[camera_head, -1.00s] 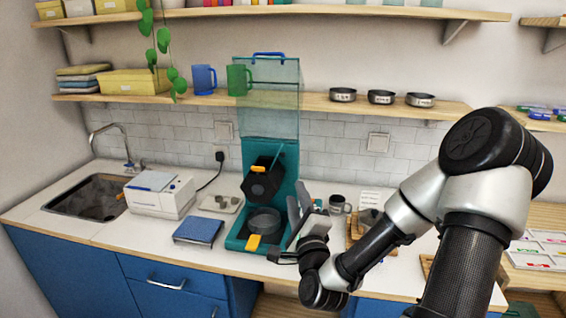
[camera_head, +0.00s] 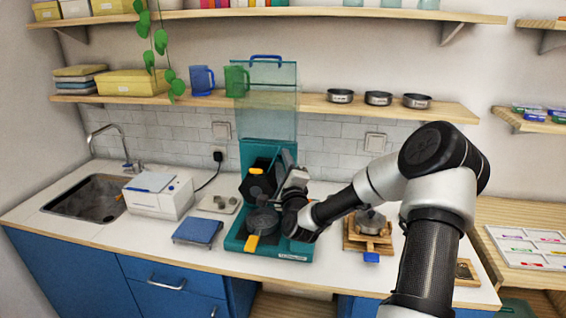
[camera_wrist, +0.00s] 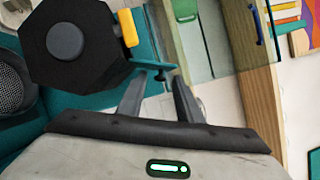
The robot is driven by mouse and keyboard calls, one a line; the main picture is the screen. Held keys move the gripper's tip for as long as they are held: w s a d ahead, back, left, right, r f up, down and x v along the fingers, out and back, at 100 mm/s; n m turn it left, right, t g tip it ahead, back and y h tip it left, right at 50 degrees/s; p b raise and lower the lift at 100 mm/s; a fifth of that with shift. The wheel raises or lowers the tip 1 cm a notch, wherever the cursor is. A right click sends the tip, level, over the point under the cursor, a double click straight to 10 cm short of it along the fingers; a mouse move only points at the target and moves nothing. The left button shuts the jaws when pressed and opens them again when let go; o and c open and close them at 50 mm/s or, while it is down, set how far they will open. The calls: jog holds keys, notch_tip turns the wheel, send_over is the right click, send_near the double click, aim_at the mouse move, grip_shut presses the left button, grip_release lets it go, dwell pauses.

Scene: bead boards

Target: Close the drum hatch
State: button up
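The black hexagonal drum (camera_head: 260,184) sits in the teal machine (camera_head: 246,243). In the wrist view the drum (camera_wrist: 75,42) fills the upper left, with a yellow tab (camera_wrist: 128,27) on its edge. A thin teal piece (camera_wrist: 152,66), which looks like the hatch seen edge-on, sticks out from the drum's right side. My gripper (camera_wrist: 160,82) is open, its two fingertips just short of this teal piece, near its small dark knob. I cannot tell whether they touch it. In the head view my gripper (camera_head: 286,172) is right of the drum and hides part of the machine.
A round pan (camera_head: 262,221) sits below the drum. A clear hopper (camera_head: 270,105) rises above it, in front of the shelf. A blue scale-like box (camera_head: 198,231) and a white appliance (camera_head: 160,196) stand left. A wooden stand (camera_head: 354,238) is right, beneath my arm.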

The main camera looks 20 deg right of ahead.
grip_shut()
dwell(0.3)
